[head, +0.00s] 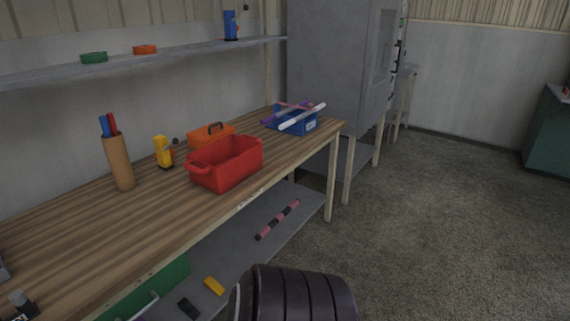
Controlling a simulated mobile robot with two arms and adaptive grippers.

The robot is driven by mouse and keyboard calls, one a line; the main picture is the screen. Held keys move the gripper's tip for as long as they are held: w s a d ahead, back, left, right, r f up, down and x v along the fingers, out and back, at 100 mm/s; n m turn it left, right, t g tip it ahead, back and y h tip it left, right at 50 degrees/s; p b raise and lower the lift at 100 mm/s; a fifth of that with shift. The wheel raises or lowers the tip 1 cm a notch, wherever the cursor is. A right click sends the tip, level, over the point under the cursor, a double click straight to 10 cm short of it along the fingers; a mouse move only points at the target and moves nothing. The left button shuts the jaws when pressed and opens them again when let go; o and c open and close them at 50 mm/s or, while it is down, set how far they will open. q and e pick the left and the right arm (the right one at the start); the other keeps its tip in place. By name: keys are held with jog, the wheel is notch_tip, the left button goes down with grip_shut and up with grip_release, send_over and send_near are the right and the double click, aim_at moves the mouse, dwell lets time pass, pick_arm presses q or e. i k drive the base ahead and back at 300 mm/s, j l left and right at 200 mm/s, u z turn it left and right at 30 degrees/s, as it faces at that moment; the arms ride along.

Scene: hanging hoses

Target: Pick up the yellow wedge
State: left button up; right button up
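A small yellow block (214,286), which looks like the yellow wedge, lies on the grey lower shelf (262,252) under the wooden workbench, near the bottom of the head view. Its exact shape is too small to tell. A black block (188,307) lies just left of it. Neither of my grippers can be made out in the head view. A dark ribbed cylindrical part fills the bottom middle, to the right of the yellow block.
The workbench (75,225) holds a red bin (228,167), an orange box (207,138), a blue tray (297,126), a yellow device (163,152) and a tan pen holder (119,162). A pink-and-black rod (278,220) lies on the lower shelf. Open floor is to the right.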

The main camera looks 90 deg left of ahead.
aim_at(210, 283)
jog(key=u, duration=3.45)
jog(key=l+u, duration=0.15)
jog(key=u, duration=0.35)
jog(key=i+l+u, duration=0.25)
jog(key=l, duration=0.4)
jog(key=l+u, duration=0.25)
jog(key=l, duration=0.4)
jog(key=i+l+u, duration=0.25)
jog(key=l, duration=2.55)
jog(key=u, duration=0.05)
